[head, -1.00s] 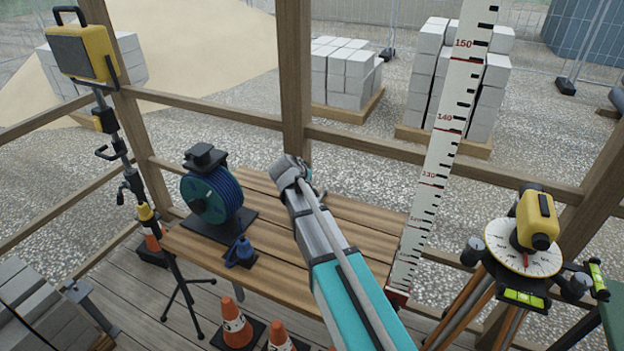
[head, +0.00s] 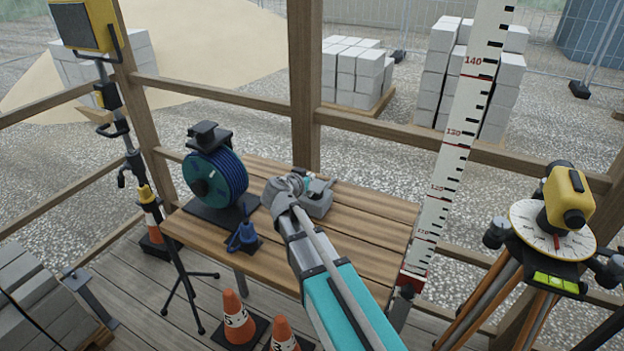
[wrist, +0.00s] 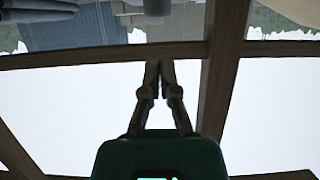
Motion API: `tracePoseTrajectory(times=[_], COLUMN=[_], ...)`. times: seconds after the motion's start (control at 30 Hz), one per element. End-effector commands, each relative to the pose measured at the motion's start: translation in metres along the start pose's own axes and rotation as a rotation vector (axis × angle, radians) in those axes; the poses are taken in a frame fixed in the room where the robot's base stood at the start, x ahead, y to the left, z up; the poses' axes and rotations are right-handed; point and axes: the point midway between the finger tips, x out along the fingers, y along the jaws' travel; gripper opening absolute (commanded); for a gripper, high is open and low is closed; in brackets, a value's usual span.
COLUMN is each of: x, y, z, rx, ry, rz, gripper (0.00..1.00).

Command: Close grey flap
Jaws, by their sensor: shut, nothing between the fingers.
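A small grey box (head: 318,206) sits on the wooden table (head: 370,240), just right of the end of my arm in the head view. A grey piece that looks like its flap (head: 321,187) shows at its top. My wrist covers part of the box, and I cannot tell how far the flap stands open. In the wrist view my gripper (wrist: 158,66) is shut and empty, its fingertips together. The box and flap do not show in the wrist view.
A blue cable reel (head: 216,180) and a small blue object (head: 243,237) stand on the table's left. A tall measuring staff (head: 458,130) rises at its right end, near a yellow instrument on a tripod (head: 567,200). Orange cones (head: 237,318) stand in front.

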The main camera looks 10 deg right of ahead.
Motion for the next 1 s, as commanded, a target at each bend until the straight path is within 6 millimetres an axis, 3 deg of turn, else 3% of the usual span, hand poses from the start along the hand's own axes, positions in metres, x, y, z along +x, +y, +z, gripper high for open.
tracePoseTrajectory(times=[0.03,0.5,1.0], x=[0.0,-0.005,-0.005], y=[0.001,0.001,0.002], z=[0.01,0.036,0.047], rx=[-0.001,0.0,0.004], ry=[0.018,0.036,0.03], rz=[-0.001,0.0,0.002], gripper=[0.0,0.0,0.0])
